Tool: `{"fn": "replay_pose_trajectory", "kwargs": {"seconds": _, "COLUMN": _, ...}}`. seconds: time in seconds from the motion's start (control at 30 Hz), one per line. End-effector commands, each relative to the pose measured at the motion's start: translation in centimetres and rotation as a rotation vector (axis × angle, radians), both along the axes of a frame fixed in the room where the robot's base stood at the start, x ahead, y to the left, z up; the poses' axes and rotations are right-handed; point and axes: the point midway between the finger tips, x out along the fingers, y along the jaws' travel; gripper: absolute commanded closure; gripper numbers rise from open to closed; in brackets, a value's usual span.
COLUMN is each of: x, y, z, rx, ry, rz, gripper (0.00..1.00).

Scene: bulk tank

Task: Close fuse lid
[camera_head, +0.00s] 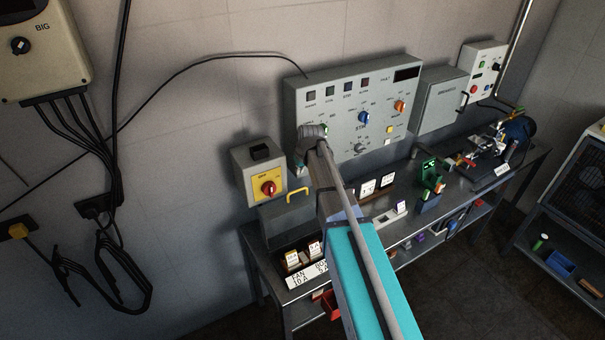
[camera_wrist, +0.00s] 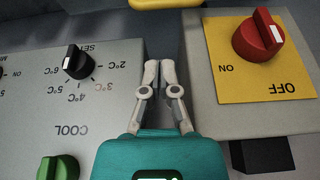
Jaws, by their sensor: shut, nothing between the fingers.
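A grey panel (camera_head: 280,226) with a yellow handle (camera_head: 298,195) stands behind labelled fuse blocks (camera_head: 302,254) on the bench; it looks like the fuse lid, raised. My arm hides part of its right side. In the wrist view, the yellow handle (camera_wrist: 165,3) shows at the top edge, beyond my fingertips and apart from them. My gripper (camera_wrist: 160,68) is shut and empty, between the control panel and the switch box. In the head view, my arm mostly hides the gripper.
A switch box with a red knob (camera_head: 268,188) hangs left of my gripper, above the grey panel. The large control panel (camera_head: 342,97) with knobs is close on the other side. Upright cards (camera_head: 368,188) and a green device (camera_head: 432,177) stand farther along the bench.

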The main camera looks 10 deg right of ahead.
Motion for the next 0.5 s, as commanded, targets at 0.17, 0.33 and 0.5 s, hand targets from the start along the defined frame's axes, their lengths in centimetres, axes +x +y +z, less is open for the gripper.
{"fn": "replay_pose_trajectory", "kwargs": {"seconds": 0.17, "x": 2.1, "y": -0.2, "z": 1.4, "rx": 0.001, "ry": -0.027, "rz": 0.016, "gripper": 1.0}}
{"fn": "replay_pose_trajectory", "kwargs": {"seconds": 0.33, "x": 2.2, "y": -0.3, "z": 1.4, "rx": 0.001, "ry": -0.031, "rz": 0.019, "gripper": 1.0}}
{"fn": "replay_pose_trajectory", "kwargs": {"seconds": 0.5, "x": 2.2, "y": -0.3, "z": 1.4, "rx": 0.0, "ry": -0.031, "rz": 0.018, "gripper": 1.0}}
